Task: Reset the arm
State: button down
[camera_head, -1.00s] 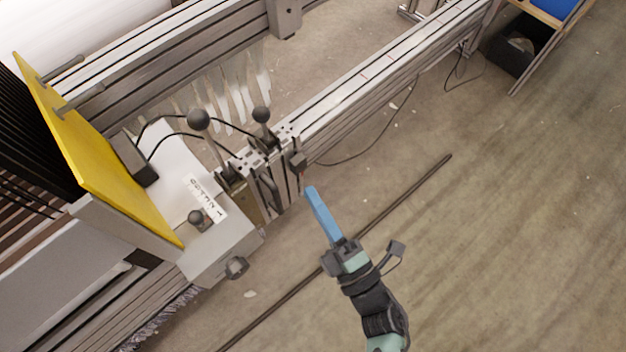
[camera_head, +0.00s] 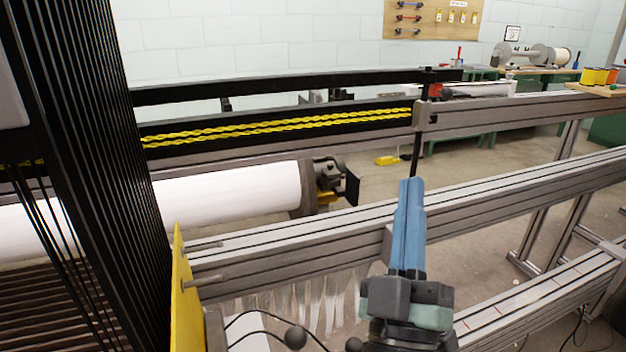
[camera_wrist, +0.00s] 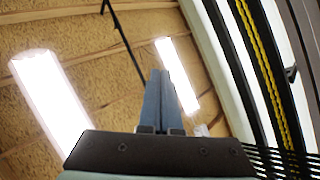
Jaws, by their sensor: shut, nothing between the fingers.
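My gripper (camera_head: 408,225) stands upright in the lower middle of the head view, its long blue fingers pointing up and shut together with nothing between them. The fingers appear in front of the machine's grey rails (camera_head: 290,245); I cannot tell the exact gap to them. In the wrist view, my gripper (camera_wrist: 165,100) shows its two blue fingers side by side, pointing up towards the ceiling.
A white roll (camera_head: 230,192) lies behind the rails at left. Black vertical bars (camera_head: 95,150) and a yellow panel (camera_head: 185,300) stand at left. Yellow cords (camera_head: 280,127) run along a beam. In the wrist view, ceiling lamps (camera_wrist: 50,98) show overhead.

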jog(key=s+a+r+m+t+y, duration=0.1)
jog(key=s+a+r+m+y, duration=0.3)
jog(key=r, duration=0.7)
jog(key=s+a+r+m+t+y, duration=0.1)
jog(key=s+a+r, duration=0.5)
jog(key=r, duration=0.5)
notch_tip(320, 180, up, 32)
jog(key=p, duration=3.2)
jog(key=shift+w+a, duration=0.25)
jog(key=shift+w, duration=0.1)
